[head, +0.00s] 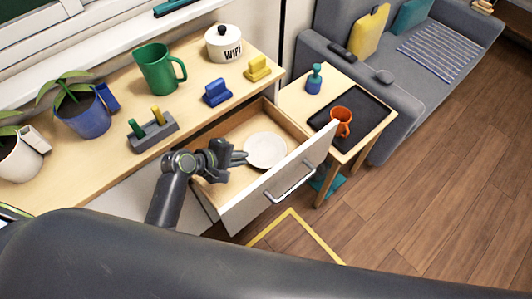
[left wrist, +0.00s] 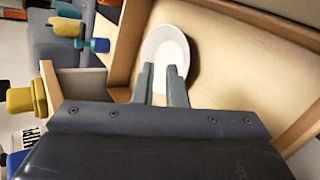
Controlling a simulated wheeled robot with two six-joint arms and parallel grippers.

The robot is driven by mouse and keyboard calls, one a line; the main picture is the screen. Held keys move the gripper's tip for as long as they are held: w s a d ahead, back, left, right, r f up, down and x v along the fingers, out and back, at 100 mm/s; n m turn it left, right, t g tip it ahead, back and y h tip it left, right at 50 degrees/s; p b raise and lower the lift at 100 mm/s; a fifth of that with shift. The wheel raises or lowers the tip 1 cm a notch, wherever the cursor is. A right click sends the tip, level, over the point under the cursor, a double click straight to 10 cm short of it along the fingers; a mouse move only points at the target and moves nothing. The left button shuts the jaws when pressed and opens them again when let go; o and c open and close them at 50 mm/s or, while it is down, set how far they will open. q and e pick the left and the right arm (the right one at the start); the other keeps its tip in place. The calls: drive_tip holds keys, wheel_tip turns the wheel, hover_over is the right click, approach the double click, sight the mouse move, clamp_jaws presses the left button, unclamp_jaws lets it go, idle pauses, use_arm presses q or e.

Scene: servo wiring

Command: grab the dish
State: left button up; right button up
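The dish (head: 266,150) is a round white plate lying flat in the open drawer (head: 233,134). It also shows in the left wrist view (left wrist: 165,42), just beyond my fingertips. My left gripper (head: 243,158) is inside the drawer area, at the dish's left edge in the head view. In the left wrist view its two fingers (left wrist: 160,68) stand apart with a narrow gap, and their tips overlap the dish's near rim. I cannot tell whether they touch it. My right gripper is not in view.
The drawer front with its handle (head: 290,182) stands out into the room. On the desk are a green mug (head: 158,68), a lidded white pot (head: 228,44) and blue and yellow holders. A side table with an orange mug (head: 341,121) stands to the right.

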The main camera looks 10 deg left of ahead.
use_arm(q)
drive_tip(key=b, duration=0.6)
approach(258, 166)
drive_tip(key=shift+w+d, duration=0.25)
drive_tip(key=shift+d, duration=0.6)
drive_tip(key=shift+f+b, duration=0.4)
drive_tip(key=shift+f, duration=0.1)
drive_tip(key=shift+x, duration=1.4)
drive_tip(key=x, duration=0.2)
drive_tip(key=b+x, duration=0.1)
drive_tip(key=x, duration=0.1)
drive_tip(key=shift+w+a+f, duration=0.1)
drive_tip(key=shift+w+f, duration=0.2)
drive_tip(key=shift+w, duration=0.1)
drive_tip(key=shift+c, duration=0.2)
clamp_jaws()
drive_tip(key=shift+r, duration=0.15)
